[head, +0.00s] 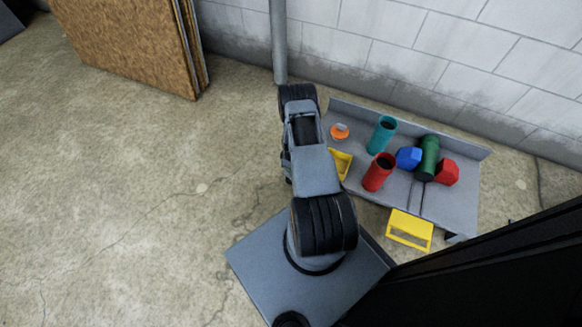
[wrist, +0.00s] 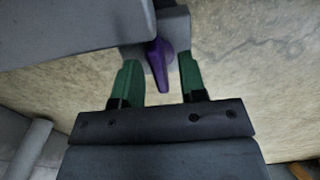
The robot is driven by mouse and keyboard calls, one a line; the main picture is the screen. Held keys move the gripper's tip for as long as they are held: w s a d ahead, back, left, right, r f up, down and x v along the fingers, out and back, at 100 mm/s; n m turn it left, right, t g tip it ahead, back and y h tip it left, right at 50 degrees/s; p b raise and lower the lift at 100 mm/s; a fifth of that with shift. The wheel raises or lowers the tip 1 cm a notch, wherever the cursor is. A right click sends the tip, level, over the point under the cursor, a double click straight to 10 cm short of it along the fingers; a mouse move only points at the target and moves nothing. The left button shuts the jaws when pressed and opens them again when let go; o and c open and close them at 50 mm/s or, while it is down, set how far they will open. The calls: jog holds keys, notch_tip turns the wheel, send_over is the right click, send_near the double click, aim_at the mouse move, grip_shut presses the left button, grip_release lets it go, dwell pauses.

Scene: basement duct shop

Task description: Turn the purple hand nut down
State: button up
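The purple hand nut (wrist: 160,62) shows in the wrist view as a wing or lever shape. It sits against a grey block (wrist: 176,22), with its narrow end pointing toward my gripper. My gripper (wrist: 158,68) is open, with one green finger on each side of the purple part. A gap shows on the right; on the left the finger looks very close, and I cannot tell if it touches. A large grey body hides part of the nut's upper left. In the head view the nut and gripper are hidden behind my arm.
A grey bench (head: 463,205) by the block wall holds a teal tube (head: 381,135), red tube (head: 379,172), blue piece (head: 408,157), green cylinder (head: 428,158), red piece (head: 447,172) and orange piece (head: 340,132). Boards (head: 130,45) lean at left. The left floor is clear.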

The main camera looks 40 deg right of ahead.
jog(key=shift+f, duration=0.1)
grip_shut()
dwell(0.4)
jog(key=shift+f+m, duration=0.1)
jog(key=shift+m, duration=0.2)
jog(key=m+b, duration=0.1)
jog(key=m, duration=0.2)
jog(key=shift+b, duration=0.35)
jog(key=m+b, duration=0.1)
jog(key=m, duration=0.4)
jog(key=shift+b, duration=0.35)
jog(key=m+b, duration=0.1)
jog(key=m, duration=0.3)
jog(key=shift+m, duration=0.4)
jog(key=shift+s+m+b, duration=0.1)
jog(key=shift+m+b, duration=0.25)
jog(key=shift+m, duration=1.85)
